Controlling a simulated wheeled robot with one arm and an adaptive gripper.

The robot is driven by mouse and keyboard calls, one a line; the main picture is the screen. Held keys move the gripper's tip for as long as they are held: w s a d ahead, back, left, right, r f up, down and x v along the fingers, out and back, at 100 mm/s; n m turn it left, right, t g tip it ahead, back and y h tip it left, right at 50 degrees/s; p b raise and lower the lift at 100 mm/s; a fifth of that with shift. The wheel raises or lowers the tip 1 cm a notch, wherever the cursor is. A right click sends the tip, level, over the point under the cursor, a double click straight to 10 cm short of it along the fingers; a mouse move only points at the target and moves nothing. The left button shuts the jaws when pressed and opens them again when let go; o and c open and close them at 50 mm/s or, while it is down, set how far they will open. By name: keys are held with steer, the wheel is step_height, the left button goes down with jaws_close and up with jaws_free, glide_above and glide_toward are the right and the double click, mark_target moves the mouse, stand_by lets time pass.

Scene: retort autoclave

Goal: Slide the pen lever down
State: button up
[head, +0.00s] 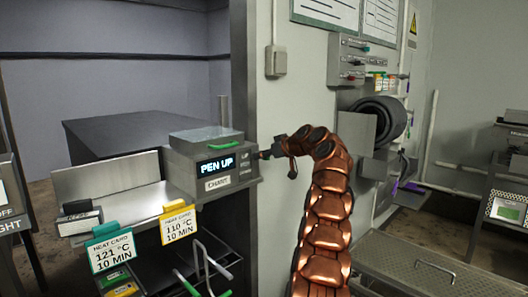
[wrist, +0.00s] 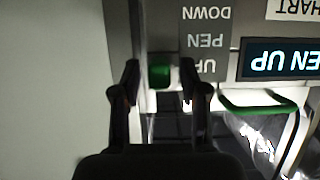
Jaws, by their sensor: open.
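The chart recorder (head: 190,180) is a grey box on a stand, and its lit display (head: 216,166) reads PEN UP. My gripper (head: 268,153) is at the box's right edge, by the UP, PEN and DOWN labels. In the wrist view, which shows the labels upside down, the green pen lever (wrist: 160,72) is at the UP end of its label strip (wrist: 205,40). My open gripper (wrist: 159,88) has one dark finger on each side of the lever. Whether either finger touches it I cannot tell. The lever is not distinguishable in the head view.
Heat cards (head: 111,248) hang on the rack below left. A grey wall (head: 290,100) stands close behind my gripper. A control box (head: 350,62) and a dark roll (head: 378,122) are farther right.

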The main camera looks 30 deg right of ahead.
steer(key=shift+w, duration=0.1)
jaws_close()
stand_by(0.3)
stand_by(0.4)
